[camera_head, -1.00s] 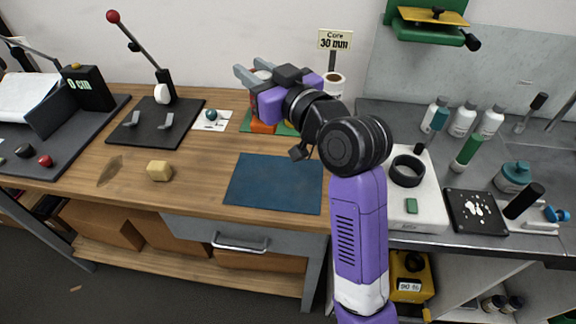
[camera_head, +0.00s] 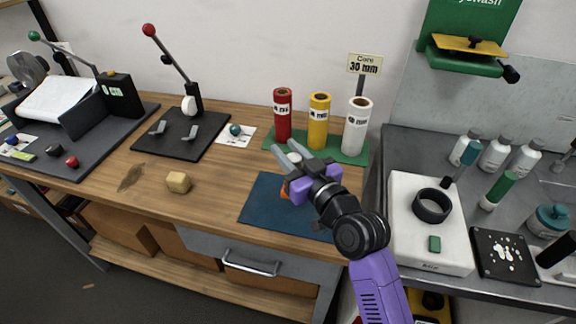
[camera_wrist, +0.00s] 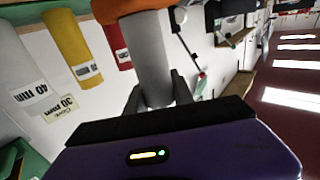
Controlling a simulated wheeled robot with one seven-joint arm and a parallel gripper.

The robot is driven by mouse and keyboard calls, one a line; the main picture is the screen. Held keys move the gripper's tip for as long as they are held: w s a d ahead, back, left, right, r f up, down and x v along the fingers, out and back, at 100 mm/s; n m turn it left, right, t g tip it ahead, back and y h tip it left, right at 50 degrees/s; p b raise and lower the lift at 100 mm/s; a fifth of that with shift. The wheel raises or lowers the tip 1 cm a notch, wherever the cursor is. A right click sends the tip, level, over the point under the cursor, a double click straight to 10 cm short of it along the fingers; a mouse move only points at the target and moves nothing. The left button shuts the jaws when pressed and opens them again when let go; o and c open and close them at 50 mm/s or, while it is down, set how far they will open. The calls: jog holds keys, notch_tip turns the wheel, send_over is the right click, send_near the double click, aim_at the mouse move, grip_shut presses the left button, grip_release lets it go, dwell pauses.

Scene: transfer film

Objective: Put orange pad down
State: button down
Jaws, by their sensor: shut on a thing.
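My gripper (camera_head: 290,157) is over the blue mat (camera_head: 258,207) on the wooden bench. In the wrist view, my gripper (camera_wrist: 157,92) is shut on the grey cylindrical handle (camera_wrist: 150,60) of the orange pad (camera_wrist: 110,8). The pad is at the far end of that handle, cut off by the picture edge. In the head view, only a small part of the orange pad (camera_head: 285,190) shows below my gripper, and the rest is hidden. I cannot tell whether the pad touches the mat.
Red (camera_head: 283,120), yellow (camera_head: 319,125) and white (camera_head: 355,130) rolls stand on a green mat (camera_head: 272,145) behind my gripper. A yellowish block (camera_head: 178,182) and a black lever stand (camera_head: 180,140) are left. A white device (camera_head: 400,235) is on the right-hand counter.

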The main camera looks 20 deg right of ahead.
jog(key=shift+f, duration=2.25)
jog(key=shift+f+b, duration=0.1)
jog(key=shift+b, duration=0.25)
jog(key=c, duration=1.1)
grip_release()
jog(key=shift+r, duration=0.2)
jog(key=shift+s+f, duration=0.15)
jog(key=shift+s, duration=0.2)
jog(key=s, duration=0.3)
jog(key=s+d, duration=0.1)
jog(key=s, duration=0.3)
jog(key=s+d, duration=0.1)
jog(key=s, duration=0.3)
jog(key=shift+s+b, duration=0.1)
jog(key=shift+b, duration=0.25)
